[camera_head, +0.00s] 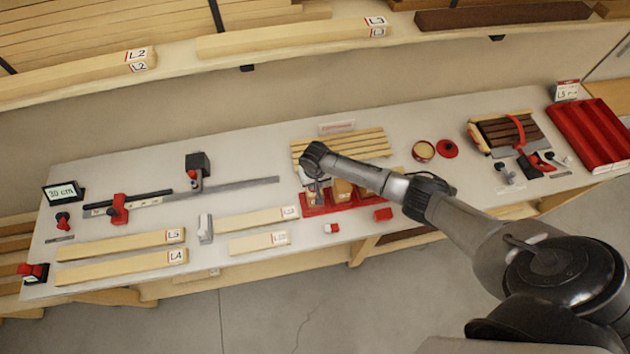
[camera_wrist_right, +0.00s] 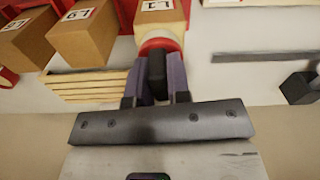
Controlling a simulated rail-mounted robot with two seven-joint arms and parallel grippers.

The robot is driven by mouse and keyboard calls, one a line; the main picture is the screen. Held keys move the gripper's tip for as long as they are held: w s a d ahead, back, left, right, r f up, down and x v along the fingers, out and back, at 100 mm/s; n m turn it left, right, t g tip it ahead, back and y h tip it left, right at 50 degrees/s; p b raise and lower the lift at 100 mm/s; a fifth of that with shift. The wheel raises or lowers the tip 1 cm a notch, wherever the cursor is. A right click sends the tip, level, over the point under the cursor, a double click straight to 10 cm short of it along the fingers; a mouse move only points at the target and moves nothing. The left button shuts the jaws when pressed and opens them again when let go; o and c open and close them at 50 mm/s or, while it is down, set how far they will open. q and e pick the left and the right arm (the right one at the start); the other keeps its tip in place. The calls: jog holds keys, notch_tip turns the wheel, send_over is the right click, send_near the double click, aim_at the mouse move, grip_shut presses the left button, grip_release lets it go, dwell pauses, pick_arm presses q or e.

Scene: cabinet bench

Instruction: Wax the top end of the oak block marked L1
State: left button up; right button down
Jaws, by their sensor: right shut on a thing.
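The oak block marked L1 (camera_wrist_right: 158,16) stands in the red rack (camera_head: 318,209) at the front middle of the bench; the wrist view shows its label and one end. My right gripper (camera_wrist_right: 158,82) is shut on the black handle of a round applicator with a red rim (camera_wrist_right: 158,45). The applicator's face is at the end of L1, and I cannot tell whether it touches. In the head view the right gripper (camera_head: 316,182) is over the left part of the rack, and the arm partly hides it. The open wax tin (camera_head: 423,151) stands to the right. My left gripper is not in view.
Two other labelled blocks (camera_wrist_right: 85,32) stand beside L1 in the rack. A slatted wooden rack (camera_head: 345,146) lies behind it. The red lid (camera_head: 447,148) is beside the tin. Flat labelled boards (camera_head: 120,244) and a long steel rule (camera_head: 235,185) lie on the left.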

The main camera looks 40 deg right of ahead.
jog(key=shift+r+p, duration=0.55)
jog(key=shift+r, duration=2.4)
jog(key=shift+r, duration=0.1)
jog(key=shift+r, duration=1.4)
